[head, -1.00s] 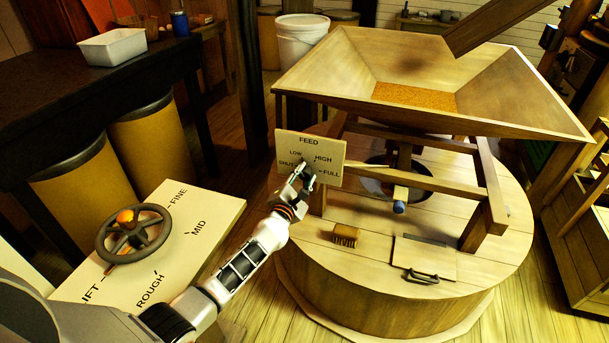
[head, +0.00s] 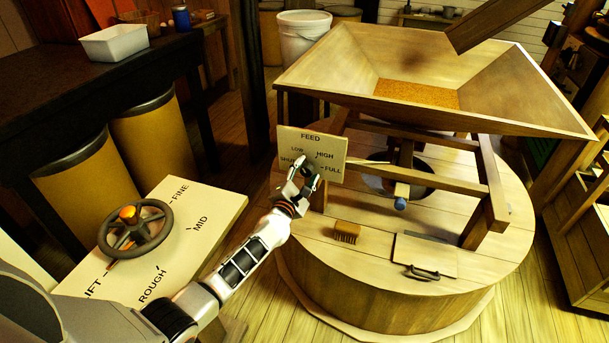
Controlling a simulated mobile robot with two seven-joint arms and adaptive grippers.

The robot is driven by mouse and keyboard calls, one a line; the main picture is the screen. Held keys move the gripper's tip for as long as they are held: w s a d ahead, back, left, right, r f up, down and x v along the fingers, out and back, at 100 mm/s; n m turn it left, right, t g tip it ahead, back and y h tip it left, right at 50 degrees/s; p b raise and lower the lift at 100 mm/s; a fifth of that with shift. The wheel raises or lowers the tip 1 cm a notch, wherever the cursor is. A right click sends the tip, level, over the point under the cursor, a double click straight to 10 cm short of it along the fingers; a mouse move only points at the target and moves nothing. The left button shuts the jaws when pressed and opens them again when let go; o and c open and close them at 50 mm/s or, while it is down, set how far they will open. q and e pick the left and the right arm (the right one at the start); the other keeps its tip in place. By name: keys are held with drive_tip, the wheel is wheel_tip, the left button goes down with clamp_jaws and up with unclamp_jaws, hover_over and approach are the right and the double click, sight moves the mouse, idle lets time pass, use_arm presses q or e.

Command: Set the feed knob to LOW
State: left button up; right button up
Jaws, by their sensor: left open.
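The pale FEED panel (head: 329,141) stands upright at the left edge of the round millstone casing, marked SHUT, LOW, HIGH and FULL. A dark feed knob (head: 309,162) shows near the panel's middle, partly covered by my gripper's fingers. I cannot tell which mark it points to. My left gripper (head: 304,178) is open just in front of the panel's lower part, at the knob. Whether its fingers touch the knob is unclear. My right gripper is not in view.
A handwheel (head: 163,236) with an orange centre stands on a sloped board marked FINE, MID, ROUGH and LIFT at the left. A wooden hopper (head: 330,84) overhangs behind the panel. A brush (head: 347,232) and a handled lid (head: 425,256) lie on the casing (head: 380,295).

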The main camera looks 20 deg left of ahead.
use_arm(q)
drive_tip(key=shift+s+d, duration=0.1)
drive_tip(key=shift+s, duration=0.35)
drive_tip(key=s, duration=1.1)
drive_tip(key=shift+a+r, duration=0.2)
drive_tip(key=shift+a, duration=0.2)
drive_tip(key=shift+s, duration=0.1)
drive_tip(key=s+d+f+m+g, duration=0.1)
drive_tip(key=s+f+m, duration=0.4)
drive_tip(key=s+m, duration=0.5)
drive_tip(key=s+d+f+m+g+h, duration=0.1)
drive_tip(key=s+f+m+g, duration=0.2)
drive_tip(key=s+m, duration=0.6)
drive_tip(key=s+d+f+m+g, duration=0.1)
drive_tip(key=s+f+m+g, duration=0.2)
drive_tip(key=s+f+m, duration=0.5)
drive_tip(key=s+m, duration=0.2)
drive_tip(key=s, duration=0.2)
drive_tip(key=shift+m+h, duration=0.3)
drive_tip(key=shift+d+f, duration=0.1)
drive_tip(key=shift+c, duration=0.5)
